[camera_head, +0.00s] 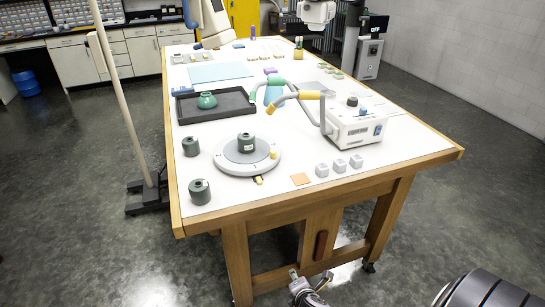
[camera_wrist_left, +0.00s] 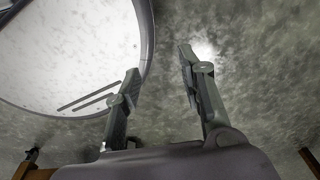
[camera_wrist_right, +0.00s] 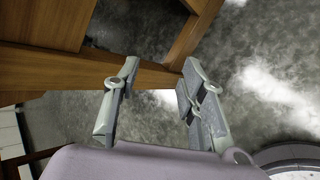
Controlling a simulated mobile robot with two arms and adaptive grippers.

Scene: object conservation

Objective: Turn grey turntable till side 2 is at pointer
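The grey round turntable (camera_head: 226,163) lies flat near the table's front left. A dark grey pot-like weight (camera_head: 246,142) stands at its middle, and a yellow knob (camera_head: 274,155) sits on its right rim. A small yellow and dark pointer (camera_head: 258,180) lies at its front edge. Side numbers are too small to read. My right gripper (camera_wrist_right: 160,68) is open and empty, below the tabletop near the wooden legs; it appears at the bottom of the head view (camera_head: 310,274). My left gripper (camera_wrist_left: 160,62) is open and empty over the floor, outside the head view.
Two dark weights (camera_head: 191,146) (camera_head: 200,191) stand left of the turntable. A black tray (camera_head: 235,112) with a green pot (camera_head: 207,100) lies behind. Right are a white device (camera_head: 350,130), several pale cubes (camera_head: 340,166) and an orange square (camera_head: 300,179).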

